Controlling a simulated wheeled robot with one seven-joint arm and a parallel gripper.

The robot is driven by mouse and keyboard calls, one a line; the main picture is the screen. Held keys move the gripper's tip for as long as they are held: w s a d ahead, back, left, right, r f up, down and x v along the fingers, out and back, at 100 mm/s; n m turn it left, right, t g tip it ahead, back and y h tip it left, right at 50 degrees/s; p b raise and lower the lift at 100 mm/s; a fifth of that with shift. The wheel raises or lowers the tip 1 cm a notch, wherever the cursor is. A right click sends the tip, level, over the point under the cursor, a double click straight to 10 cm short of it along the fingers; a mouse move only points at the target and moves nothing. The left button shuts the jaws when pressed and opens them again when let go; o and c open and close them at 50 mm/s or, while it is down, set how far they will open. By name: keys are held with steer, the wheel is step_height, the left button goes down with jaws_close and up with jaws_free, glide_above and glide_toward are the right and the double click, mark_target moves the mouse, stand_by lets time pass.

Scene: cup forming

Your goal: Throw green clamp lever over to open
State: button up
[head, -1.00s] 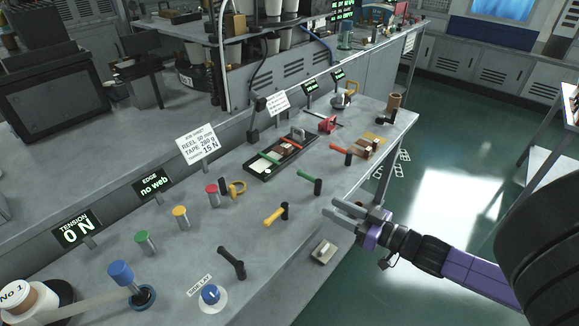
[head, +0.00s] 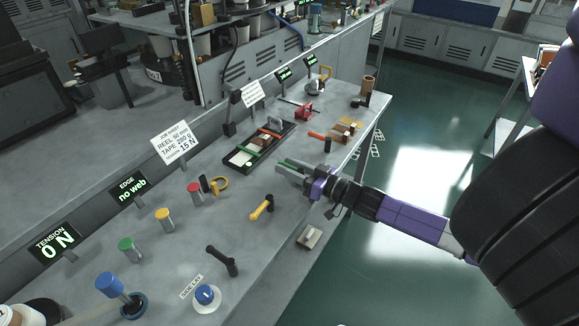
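The green clamp lever (head: 297,163) stands on the bench in the head view, now mostly covered by my gripper. Only parts of its green handle show beside and between the fingers; its dark pivot end is hidden. My gripper (head: 282,168) comes in from the right, with its grey fingers at the lever. The fingers look spread apart. I cannot tell whether they touch the handle.
A black tray (head: 242,168) lies left of my gripper. A black lever (head: 222,261) and a small grey box (head: 309,237) are nearer the front.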

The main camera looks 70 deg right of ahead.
jaws_close()
steer(key=shift+a, duration=0.1)
stand_by(1.3)
